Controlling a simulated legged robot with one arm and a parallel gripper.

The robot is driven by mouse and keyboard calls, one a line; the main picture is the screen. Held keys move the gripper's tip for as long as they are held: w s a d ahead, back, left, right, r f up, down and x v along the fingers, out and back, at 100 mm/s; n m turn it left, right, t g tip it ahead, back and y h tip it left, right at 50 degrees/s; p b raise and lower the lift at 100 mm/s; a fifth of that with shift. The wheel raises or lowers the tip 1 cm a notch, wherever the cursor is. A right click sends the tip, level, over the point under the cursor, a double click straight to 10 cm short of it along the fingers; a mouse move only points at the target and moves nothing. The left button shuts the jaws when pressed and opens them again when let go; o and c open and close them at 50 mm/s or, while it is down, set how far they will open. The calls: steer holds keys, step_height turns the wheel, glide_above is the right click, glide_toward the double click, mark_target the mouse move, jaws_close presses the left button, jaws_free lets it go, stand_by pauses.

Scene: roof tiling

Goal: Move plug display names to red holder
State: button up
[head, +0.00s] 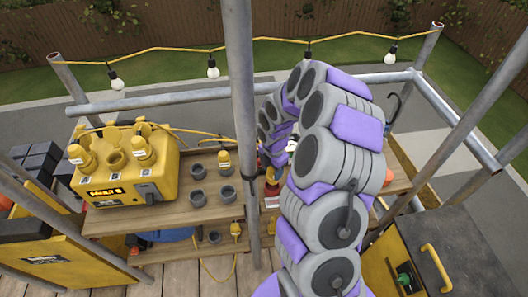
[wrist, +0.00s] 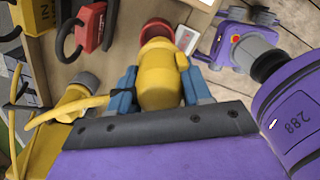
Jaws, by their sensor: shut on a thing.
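My gripper (wrist: 160,85) is shut on a yellow plug (wrist: 162,78), with its blue fingers on both sides of the plug. The red holder (wrist: 157,29) is right at the plug's far end in the wrist view. I cannot tell whether the plug is inside it or just above it. In the head view the red holder (head: 272,188) stands on the wooden shelf, partly hidden by my arm. Another yellow plug (head: 223,160) stands in a grey holder left of the post. My gripper is mostly hidden by my arm in the head view.
A yellow power box (head: 125,170) with several plugs sits at the shelf's left. Empty grey holders (head: 198,196) stand beside it. A vertical scaffold pole (head: 240,110) rises in front of the shelf. A white card (wrist: 187,38) lies beside the red holder. Yellow cables (wrist: 55,115) run at left.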

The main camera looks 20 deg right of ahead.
mark_target(271, 178)
steer(key=shift+w+a, duration=0.3)
steer(key=shift+w+a+f, duration=0.1)
steer(key=shift+a, duration=0.1)
steer(key=shift+f, duration=0.2)
steer(key=f, duration=0.1)
steer(key=d+f+b, duration=0.1)
steer(key=f+b, duration=0.1)
steer(key=shift+d+f, duration=0.1)
steer(key=shift+d, duration=0.25)
steer(key=shift+f+b, duration=0.4)
steer(key=shift+b, duration=0.05)
steer(key=shift+c, duration=0.4)
steer(key=shift+s+a+f+b, duration=0.3)
steer(key=shift+s+a+f, duration=0.1)
steer(key=shift+a, duration=0.1)
jaws_close()
steer(key=shift+a+f, duration=0.15)
steer(key=shift+a, duration=0.05)
steer(key=shift+w+f, duration=0.25)
steer(key=shift+w, duration=0.1)
steer(key=shift+d+r, duration=0.25)
steer(key=shift+d, duration=0.05)
steer(key=shift+a+p, duration=0.1)
steer(key=shift+p, duration=0.25)
steer(key=shift+s+a+p, duration=0.15)
steer(key=shift+s+p, duration=0.05)
steer(key=shift+p, duration=0.15)
